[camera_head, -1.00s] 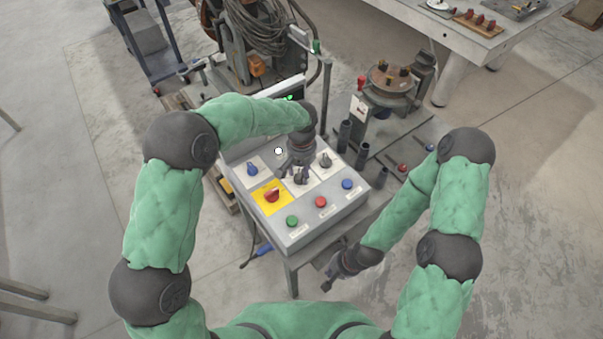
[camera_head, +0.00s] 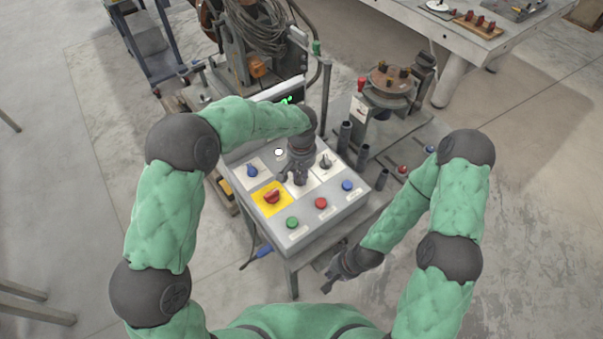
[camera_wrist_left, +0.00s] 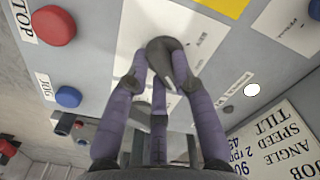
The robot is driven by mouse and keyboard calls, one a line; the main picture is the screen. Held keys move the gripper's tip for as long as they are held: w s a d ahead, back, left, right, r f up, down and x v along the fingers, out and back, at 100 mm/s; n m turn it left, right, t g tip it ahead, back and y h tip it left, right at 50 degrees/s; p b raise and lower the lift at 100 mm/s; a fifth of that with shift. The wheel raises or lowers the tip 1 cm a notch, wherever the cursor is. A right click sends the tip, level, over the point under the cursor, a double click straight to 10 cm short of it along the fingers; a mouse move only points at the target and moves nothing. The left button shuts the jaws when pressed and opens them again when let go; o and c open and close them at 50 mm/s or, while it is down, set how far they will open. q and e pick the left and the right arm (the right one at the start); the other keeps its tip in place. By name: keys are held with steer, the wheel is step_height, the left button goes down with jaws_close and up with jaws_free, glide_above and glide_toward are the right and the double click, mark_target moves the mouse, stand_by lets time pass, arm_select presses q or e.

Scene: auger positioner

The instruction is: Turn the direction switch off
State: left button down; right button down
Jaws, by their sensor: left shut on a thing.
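The sloped grey control panel (camera_head: 270,235) stands in front of me. My left gripper (camera_head: 299,180) is over the middle rotary switch on a white plate, and its fingers largely hide that switch in the head view. In the left wrist view, the left gripper (camera_wrist_left: 163,75) is shut on this dark round switch (camera_wrist_left: 163,46), whose grey pointer bar shows between the fingers.
Near the gripper are a blue knob (camera_head: 252,170), a red knob on a yellow plate (camera_head: 271,197), another dark switch (camera_head: 325,161), and green (camera_head: 292,222), red (camera_head: 321,203) and blue (camera_head: 347,185) buttons. A turntable machine (camera_head: 388,82) stands behind right.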

mark_target(301, 174)
arm_select(q)
steer(key=n, duration=0.4)
steer(key=shift+w, duration=0.1)
steer(key=shift+n+b, duration=0.5)
steer(key=shift+n, duration=1.7)
steer(key=c, duration=1)
jaws_free()
steer(key=shift+c, duration=0.2)
step_height(301, 174, up, 12)
